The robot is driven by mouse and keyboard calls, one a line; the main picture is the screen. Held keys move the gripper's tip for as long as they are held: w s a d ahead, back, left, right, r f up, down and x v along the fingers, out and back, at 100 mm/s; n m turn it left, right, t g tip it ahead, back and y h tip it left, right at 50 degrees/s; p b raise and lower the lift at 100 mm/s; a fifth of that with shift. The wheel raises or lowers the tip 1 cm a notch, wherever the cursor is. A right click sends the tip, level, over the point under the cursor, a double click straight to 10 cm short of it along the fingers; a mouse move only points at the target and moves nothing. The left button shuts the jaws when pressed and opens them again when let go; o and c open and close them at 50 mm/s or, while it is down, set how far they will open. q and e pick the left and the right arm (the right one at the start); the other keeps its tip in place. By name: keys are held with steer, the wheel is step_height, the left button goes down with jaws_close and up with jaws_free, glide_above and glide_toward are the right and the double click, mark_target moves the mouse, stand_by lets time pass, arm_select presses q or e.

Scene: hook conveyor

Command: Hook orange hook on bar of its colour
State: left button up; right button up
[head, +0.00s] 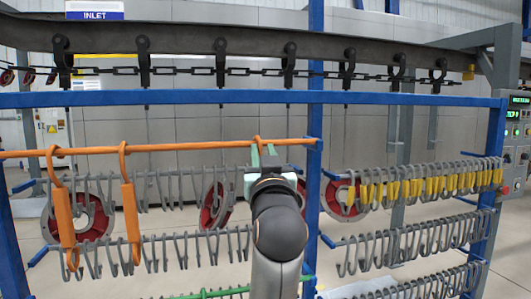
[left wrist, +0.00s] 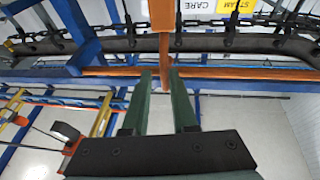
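The orange bar (head: 200,146) runs level across the left half of the head view. Two orange hooks, the far-left one (head: 62,205) and one to its right (head: 130,205), hang from it. The top of a third orange hook (head: 257,140) shows at the bar by my left gripper (head: 264,158); my arm hides its lower part. In the left wrist view this hook (left wrist: 165,35) shows between and beyond the green fingertips of my left gripper (left wrist: 161,72). The fingers stand apart, with a gap beside the hook. The orange bar (left wrist: 240,73) crosses behind them. My right gripper is not in view.
Blue posts (head: 316,200) and a blue crossbeam (head: 400,98) frame the rack. Grey hooks (head: 200,243) hang in rows, with yellow ones (head: 430,186) at right. A green bar (head: 210,293) lies low. A chain conveyor (head: 185,71) with black hangers runs above.

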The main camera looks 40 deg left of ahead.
arm_select(q)
steer(key=b+v, duration=0.4)
steer(key=v, duration=0.8)
steer(key=shift+d, duration=0.15)
steer(key=shift+s+f, duration=0.15)
steer(key=shift+s, duration=0.05)
